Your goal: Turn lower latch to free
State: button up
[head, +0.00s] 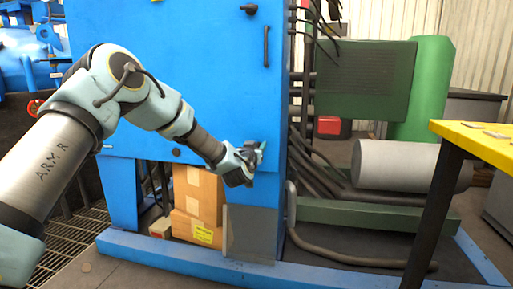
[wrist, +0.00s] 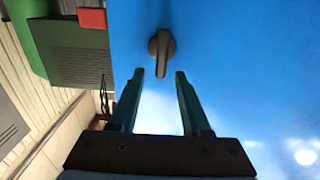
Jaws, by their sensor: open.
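A dark latch with a round base and a narrow lever (wrist: 162,46) is on the blue cabinet panel in the wrist view. Its lever points down the picture, its tip between my fingertips as seen there. My gripper (wrist: 160,74) is open, with one finger on each side of the lever tip and a gap on both sides. I cannot tell how deep the fingers reach. In the head view my gripper (head: 260,156) is close to the front of the blue cabinet (head: 180,60), near its right edge. The lower latch is largely hidden by my gripper there.
Another dark latch (head: 249,9) and a vertical handle (head: 266,46) are higher on the cabinet. Cardboard boxes (head: 198,195) stand in the opening below. Cables, a grey cylinder (head: 395,165) and a yellow-topped table (head: 480,140) are to the right.

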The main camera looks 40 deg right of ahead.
jog(key=shift+d, duration=0.1)
jog(key=shift+c, duration=0.4)
grip_shut()
